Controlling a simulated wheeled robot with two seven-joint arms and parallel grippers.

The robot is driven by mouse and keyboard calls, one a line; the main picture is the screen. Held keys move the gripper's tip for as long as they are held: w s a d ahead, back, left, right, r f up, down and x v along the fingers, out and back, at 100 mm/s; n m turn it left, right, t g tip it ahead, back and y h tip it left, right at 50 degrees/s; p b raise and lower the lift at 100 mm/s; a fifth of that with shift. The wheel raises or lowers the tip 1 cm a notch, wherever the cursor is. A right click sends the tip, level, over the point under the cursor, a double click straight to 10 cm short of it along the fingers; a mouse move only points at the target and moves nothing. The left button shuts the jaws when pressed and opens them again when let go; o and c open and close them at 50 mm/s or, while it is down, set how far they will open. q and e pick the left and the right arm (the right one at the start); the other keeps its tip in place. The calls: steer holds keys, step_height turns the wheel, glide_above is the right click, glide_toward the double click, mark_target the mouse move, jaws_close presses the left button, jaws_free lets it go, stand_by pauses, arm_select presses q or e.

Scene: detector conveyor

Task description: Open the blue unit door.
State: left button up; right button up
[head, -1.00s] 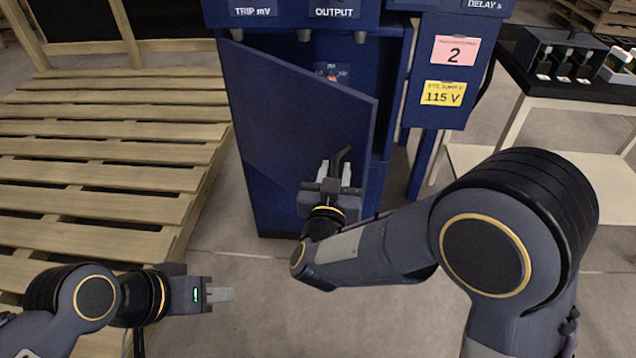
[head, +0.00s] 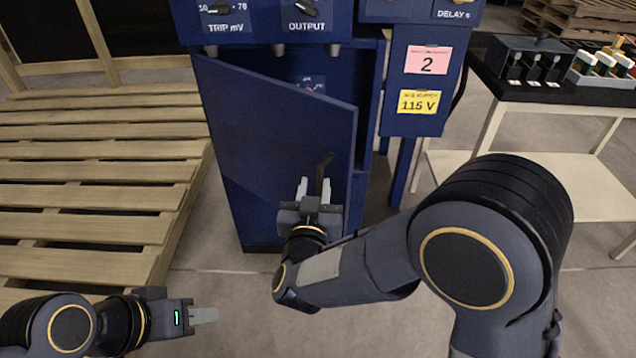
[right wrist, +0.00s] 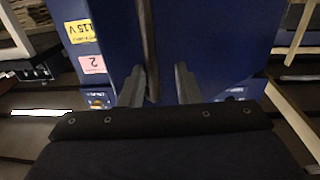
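The blue unit door (head: 275,130) stands partly open in the head view, its right edge swung out from the cabinet and a dark gap above and beside it. A dark handle (head: 323,172) sticks out near its right edge. My right gripper (head: 315,190) is in front of the door with its fingers apart. In the right wrist view the dark handle (right wrist: 150,50) rises between the two fingers, nearer the left one, with space beside the right one. My left gripper (head: 204,315) is low at the left, away from the door, seen side-on; its finger gap is hidden.
The blue cabinet has a side box (head: 420,80) marked 2 and 115 V at right. A wooden pallet (head: 90,170) lies left of it. A table (head: 560,105) with bottles and a dark box stands at right. Bare floor (head: 240,290) lies in front.

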steer(key=s+a, duration=0.2)
steer(key=s, duration=0.4)
stand_by(0.5)
steer(key=shift+a, duration=0.1)
